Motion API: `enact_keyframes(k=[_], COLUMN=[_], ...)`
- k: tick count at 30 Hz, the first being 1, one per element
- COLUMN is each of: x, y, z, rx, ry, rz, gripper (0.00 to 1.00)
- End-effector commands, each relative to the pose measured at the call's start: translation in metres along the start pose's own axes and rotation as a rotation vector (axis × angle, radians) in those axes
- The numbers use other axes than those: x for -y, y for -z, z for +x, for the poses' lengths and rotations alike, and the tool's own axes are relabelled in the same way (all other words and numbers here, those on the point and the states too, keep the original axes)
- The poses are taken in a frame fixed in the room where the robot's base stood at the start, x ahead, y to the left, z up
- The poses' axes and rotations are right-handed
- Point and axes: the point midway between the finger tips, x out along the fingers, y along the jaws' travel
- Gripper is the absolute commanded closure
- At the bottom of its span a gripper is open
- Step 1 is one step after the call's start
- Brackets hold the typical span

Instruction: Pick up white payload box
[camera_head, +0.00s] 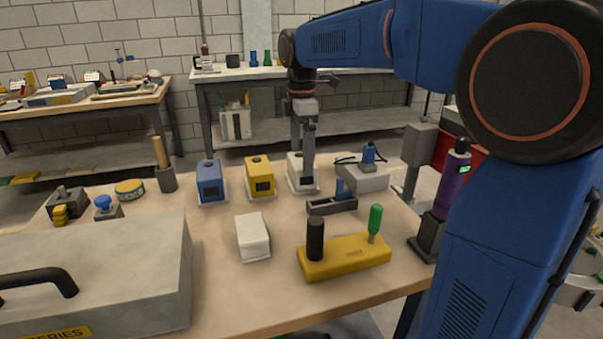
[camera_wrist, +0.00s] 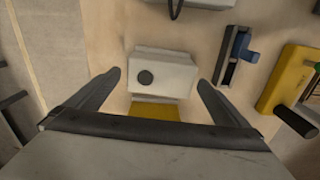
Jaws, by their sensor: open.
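The white payload box (camera_head: 295,174) stands upright on the table at the right end of a row with similar blue and yellow boxes. In the wrist view its pale body (camera_wrist: 178,75) has a dark round spot and lies between my two fingertips. My gripper (camera_head: 308,160) points down at the box, and one finger covers part of its right side in the head view. In the wrist view my gripper (camera_wrist: 158,80) is open, with one finger on each side of the box. Gaps show beside the box, and I cannot tell any contact.
The yellow box (camera_head: 259,178) and blue box (camera_head: 210,181) stand left. A dark holder (camera_head: 332,205), a yellow base (camera_head: 345,257) with upright handles and a plain white block (camera_head: 253,237) are in front. A grey box (camera_head: 362,178) stands right. A large case (camera_head: 130,270) fills the front left.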

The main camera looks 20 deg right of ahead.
Motion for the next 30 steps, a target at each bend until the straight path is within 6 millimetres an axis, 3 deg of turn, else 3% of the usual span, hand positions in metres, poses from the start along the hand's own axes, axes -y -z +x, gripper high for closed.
enact_keyframes(k=[6, 15, 22, 30], x=[0.002, 0.001, 0.001, 0.001], y=[0.0, 0.0, 0.0, 0.0], z=[0.026, 0.03, 0.03, 0.028], rx=[0.0, 0.0, 0.0, 0.0], ry=[0.002, 0.0, 0.0, -0.001], rz=[0.0, 0.0, 0.0, 0.0], gripper=[0.0, 0.0, 0.51, 0.51])
